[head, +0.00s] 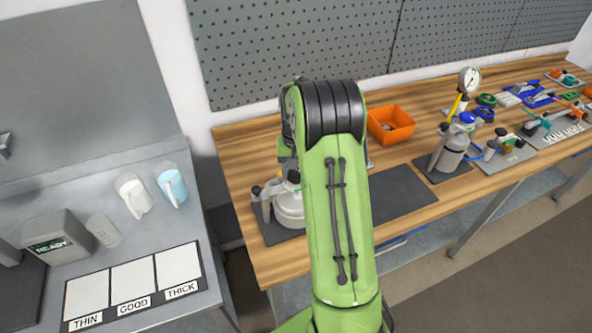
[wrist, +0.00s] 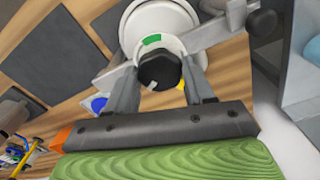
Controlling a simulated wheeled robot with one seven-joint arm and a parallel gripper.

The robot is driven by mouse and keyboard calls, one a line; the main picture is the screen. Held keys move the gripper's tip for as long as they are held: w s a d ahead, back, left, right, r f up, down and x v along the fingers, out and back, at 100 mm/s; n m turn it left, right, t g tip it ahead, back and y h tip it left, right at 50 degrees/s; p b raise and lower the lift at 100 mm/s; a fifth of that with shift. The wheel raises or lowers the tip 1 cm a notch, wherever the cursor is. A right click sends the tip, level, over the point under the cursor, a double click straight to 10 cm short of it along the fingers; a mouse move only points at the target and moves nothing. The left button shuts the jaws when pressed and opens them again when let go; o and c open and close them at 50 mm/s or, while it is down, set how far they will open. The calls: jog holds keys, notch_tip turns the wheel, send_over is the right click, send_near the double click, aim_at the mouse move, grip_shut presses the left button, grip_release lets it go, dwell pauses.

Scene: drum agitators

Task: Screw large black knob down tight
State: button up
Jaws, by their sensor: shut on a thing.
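The large black knob (wrist: 160,71) has a white mark on its face and sits on top of a white drum-like vessel (wrist: 158,27) in the wrist view. A green mark shows on the vessel's top beside the knob. My gripper (wrist: 160,78) has its two grey fingers on either side of the knob and is shut on it. In the head view the vessel (head: 290,210) stands on a dark mat at the left end of the wooden bench, partly hidden behind my green arm. The knob and fingers are hidden there.
A grey clamp arm with a smaller black knob (wrist: 261,22) reaches to the right of the vessel. An orange bin (head: 390,124) stands behind my arm. A grey cylinder with a blue top (head: 453,145) and a gauge stand to the right. An empty dark mat (head: 403,193) lies between.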

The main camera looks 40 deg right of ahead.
aim_at(296, 174)
jog(key=m, duration=0.4)
jog(key=shift+w+d+r+m, duration=0.1)
jog(key=shift+w+r+m, duration=0.1)
jog(key=shift+m, duration=0.2)
jog(key=m+b, duration=0.1)
jog(key=m, duration=0.3)
jog(key=shift+m, duration=0.3)
jog(key=o, duration=0.8)
jog(key=shift+s, duration=0.1)
jog(key=shift+o, duration=1.2)
jog(key=shift+s, duration=0.1)
notch_tip(296, 174, up, 16)
jog(key=p, duration=0.1)
jog(key=shift+f+p, duration=0.2)
jog(key=shift+p, duration=0.15)
